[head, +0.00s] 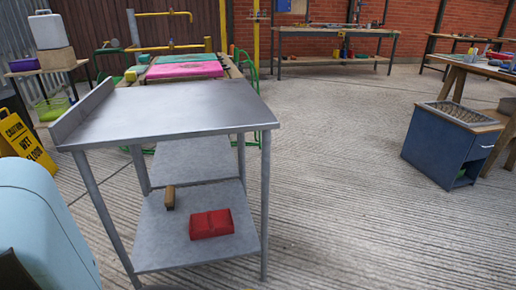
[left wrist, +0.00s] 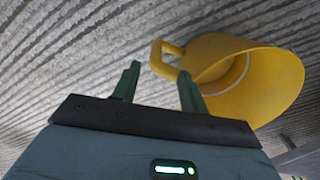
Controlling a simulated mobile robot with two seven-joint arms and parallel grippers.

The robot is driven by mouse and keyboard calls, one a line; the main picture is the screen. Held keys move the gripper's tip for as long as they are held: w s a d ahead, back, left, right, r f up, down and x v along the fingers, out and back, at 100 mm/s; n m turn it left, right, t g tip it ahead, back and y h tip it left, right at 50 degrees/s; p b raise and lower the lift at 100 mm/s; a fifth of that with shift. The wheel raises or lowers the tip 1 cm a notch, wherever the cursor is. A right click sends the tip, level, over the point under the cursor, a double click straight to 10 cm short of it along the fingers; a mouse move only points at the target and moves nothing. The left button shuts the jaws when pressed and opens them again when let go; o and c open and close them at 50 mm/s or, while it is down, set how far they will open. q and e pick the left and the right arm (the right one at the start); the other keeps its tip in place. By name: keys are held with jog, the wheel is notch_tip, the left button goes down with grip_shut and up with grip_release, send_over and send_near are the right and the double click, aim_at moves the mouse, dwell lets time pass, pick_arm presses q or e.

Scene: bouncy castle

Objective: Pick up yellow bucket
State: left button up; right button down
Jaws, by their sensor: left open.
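The right finger overlaps the bucket's edge in the picture. I cannot make out this bucket in the head view. My right gripper is in neither view.
A metal table (head: 180,105) stands close in front, with a red object (head: 211,224) and a brown block (head: 170,197) on its lower shelf. A yellow wet-floor sign (head: 24,142) is at left. A blue cabinet (head: 450,145) stands at right. The concrete floor between is clear.

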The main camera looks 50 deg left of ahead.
pick_arm(q)
jog(key=shift+f, duration=0.55)
jog(key=shift+f+b, duration=0.8)
jog(key=shift+f, duration=0.15)
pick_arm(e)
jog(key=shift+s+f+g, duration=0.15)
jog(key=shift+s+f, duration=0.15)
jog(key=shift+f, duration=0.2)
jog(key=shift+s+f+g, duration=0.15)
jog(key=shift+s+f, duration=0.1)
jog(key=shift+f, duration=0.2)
pick_arm(q)
jog(key=shift+f, duration=0.1)
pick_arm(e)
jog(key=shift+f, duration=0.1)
pick_arm(q)
jog(key=f+b, duration=0.2)
jog(key=f, duration=0.1)
jog(key=f+b, duration=0.1)
jog(key=f, duration=0.1)
jog(key=shift+d+b, duration=0.3)
jog(key=shift+b, duration=0.1)
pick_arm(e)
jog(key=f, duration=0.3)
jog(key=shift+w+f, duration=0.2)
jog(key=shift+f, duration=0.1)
pick_arm(q)
jog(key=shift+r, duration=0.1)
jog(key=shift+c, duration=0.2)
